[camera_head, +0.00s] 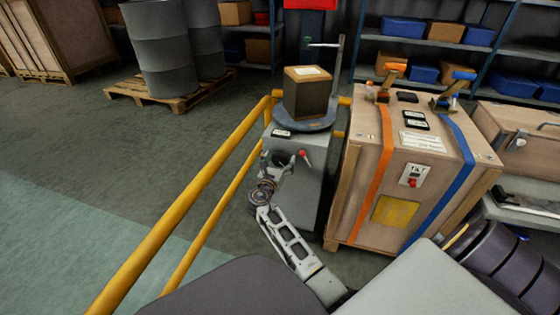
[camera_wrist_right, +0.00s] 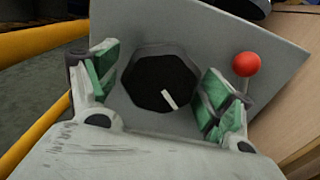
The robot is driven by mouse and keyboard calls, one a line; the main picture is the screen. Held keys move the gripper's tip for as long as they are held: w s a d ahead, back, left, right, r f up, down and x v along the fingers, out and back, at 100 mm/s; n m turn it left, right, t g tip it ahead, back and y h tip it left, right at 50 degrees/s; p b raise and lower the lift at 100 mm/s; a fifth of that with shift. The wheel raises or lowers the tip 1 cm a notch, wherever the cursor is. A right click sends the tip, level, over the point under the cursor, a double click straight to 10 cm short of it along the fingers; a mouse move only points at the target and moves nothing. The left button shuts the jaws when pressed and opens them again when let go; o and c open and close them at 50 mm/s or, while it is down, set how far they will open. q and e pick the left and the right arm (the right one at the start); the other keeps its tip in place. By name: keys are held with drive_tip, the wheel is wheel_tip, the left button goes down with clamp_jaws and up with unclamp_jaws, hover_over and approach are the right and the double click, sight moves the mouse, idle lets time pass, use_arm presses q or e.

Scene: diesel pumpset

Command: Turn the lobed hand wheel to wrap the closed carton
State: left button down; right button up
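The black lobed hand wheel (camera_wrist_right: 158,80) is on the front face of the grey wrapping machine (camera_head: 312,185); it bears a white mark, tilted in the right wrist view. My right gripper (camera_wrist_right: 160,88) is open, with its green-padded fingers to either side of the wheel; whether they touch it I cannot tell. In the head view my right gripper (camera_head: 284,162) is at the machine's front and largely hides the wheel. The closed brown carton (camera_head: 307,97) sits on the round turntable (camera_head: 318,123) on top of the machine. My left gripper is not in view.
A red ball knob (camera_wrist_right: 246,64) stands right of the wheel, close to the right finger. A yellow railing (camera_head: 190,190) runs left of the machine. A large wooden crate (camera_head: 352,190) with orange and blue straps stands close on the right.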

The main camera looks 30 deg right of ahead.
drive_tip(key=c, duration=0.8)
drive_tip(key=shift+m, duration=0.4)
drive_tip(key=shift+m+p, duration=0.55)
drive_tip(key=shift+m, duration=0.25)
drive_tip(key=m, duration=0.7)
drive_tip(key=shift+w, duration=0.1)
drive_tip(key=shift+a+m+b, duration=0.1)
drive_tip(key=shift+m+b, duration=0.25)
drive_tip(key=shift+m, duration=1.35)
